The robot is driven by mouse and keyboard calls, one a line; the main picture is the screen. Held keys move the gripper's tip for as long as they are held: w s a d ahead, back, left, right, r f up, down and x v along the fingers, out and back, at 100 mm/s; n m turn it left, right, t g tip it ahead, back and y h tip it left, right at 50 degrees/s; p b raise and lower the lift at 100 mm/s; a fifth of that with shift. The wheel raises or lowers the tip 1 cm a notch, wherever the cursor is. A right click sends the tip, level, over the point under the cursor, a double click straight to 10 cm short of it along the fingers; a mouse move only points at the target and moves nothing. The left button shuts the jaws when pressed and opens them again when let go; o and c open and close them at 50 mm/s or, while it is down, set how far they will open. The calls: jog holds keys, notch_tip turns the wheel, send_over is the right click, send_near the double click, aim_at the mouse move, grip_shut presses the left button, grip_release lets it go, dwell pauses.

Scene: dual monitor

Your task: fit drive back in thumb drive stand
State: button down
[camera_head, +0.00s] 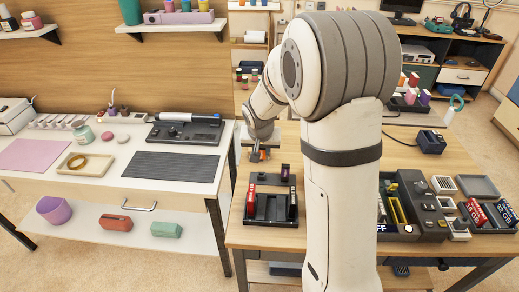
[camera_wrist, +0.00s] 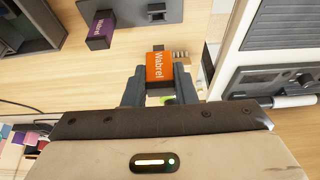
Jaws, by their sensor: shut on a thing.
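My gripper (camera_head: 260,153) is over the left part of the wooden table in the head view. In the wrist view my gripper (camera_wrist: 159,82) is shut on an orange drive (camera_wrist: 158,66) marked "Wabrel", with a metal plug at its end. The orange drive also shows small in the head view (camera_head: 264,156). A grey stand (camera_wrist: 148,10) with a purple drive (camera_wrist: 101,30) is at the top of the wrist view, apart from the held drive. In the head view the stand (camera_head: 265,180) and its dark purple drive (camera_head: 285,171) are just below my gripper.
My arm hides the table's middle. Black and grey holders (camera_head: 427,208) crowd the right. A white side table (camera_head: 110,178) stands left across a gap. Bare wood surrounds the stand.

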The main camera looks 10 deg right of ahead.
aim_at(261, 159)
jog(key=shift+f+b, duration=2.1)
jog(key=shift+f, duration=0.4)
jog(key=shift+b, duration=0.6)
jog(key=shift+f+b, duration=1.3)
jog(key=shift+f, duration=0.05)
jog(key=c, duration=1.1)
grip_release()
jog(key=p+v, duration=0.1)
jog(key=v, duration=0.7)
